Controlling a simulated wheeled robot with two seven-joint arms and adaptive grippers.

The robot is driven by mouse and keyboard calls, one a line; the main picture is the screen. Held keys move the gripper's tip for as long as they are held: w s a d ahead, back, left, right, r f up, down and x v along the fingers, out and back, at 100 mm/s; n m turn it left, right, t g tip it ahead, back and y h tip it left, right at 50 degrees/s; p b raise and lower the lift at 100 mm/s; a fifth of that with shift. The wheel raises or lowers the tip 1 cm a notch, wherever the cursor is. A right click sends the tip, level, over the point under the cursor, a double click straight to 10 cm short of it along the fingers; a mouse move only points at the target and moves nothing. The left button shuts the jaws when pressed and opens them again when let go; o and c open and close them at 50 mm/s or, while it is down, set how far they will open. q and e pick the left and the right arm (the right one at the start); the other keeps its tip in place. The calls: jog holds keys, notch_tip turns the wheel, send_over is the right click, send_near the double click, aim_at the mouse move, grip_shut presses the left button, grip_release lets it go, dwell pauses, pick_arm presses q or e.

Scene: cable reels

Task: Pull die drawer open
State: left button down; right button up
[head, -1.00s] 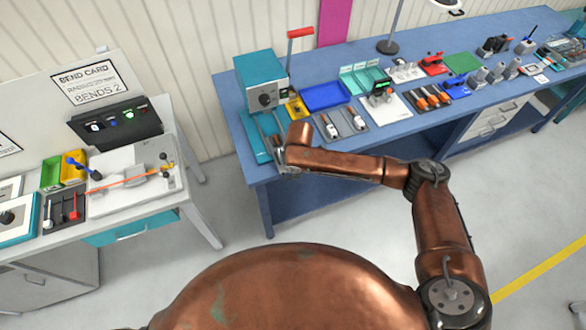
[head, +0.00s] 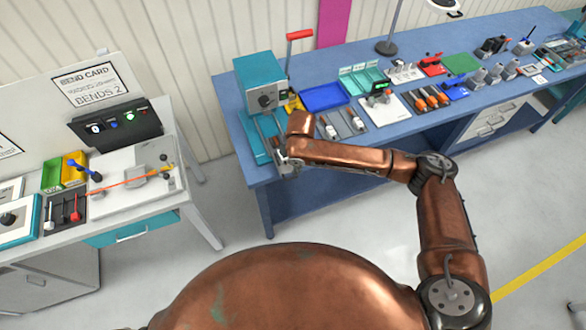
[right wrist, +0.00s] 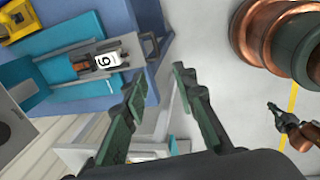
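The teal press (head: 262,84) with a red-handled lever stands at the left end of the blue bench. Its teal base carries a grey slide, which I take for the die drawer; it shows in the right wrist view (right wrist: 75,57) with a numbered die block (right wrist: 107,60) on it. A grey bracket-like handle (right wrist: 150,47) sits at the slide's end, near the bench edge. My right gripper (right wrist: 159,75) is open and empty, with its fingertips just short of this handle and apart from it. In the head view my right gripper (head: 288,167) is partly hidden by its own wrist.
The blue bench (head: 225,98) carries trays, tools and a blue bin (head: 324,97) right of the press. A white table (head: 187,186) on the left holds a black light panel (head: 117,124) and has a teal drawer (head: 130,230). Grey floor lies free between them.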

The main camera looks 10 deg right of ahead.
jog(key=r, duration=0.2)
jog(key=s+r, duration=0.1)
jog(key=r, duration=0.2)
jog(key=shift+d+r, duration=0.15)
jog(key=shift+r, duration=0.15)
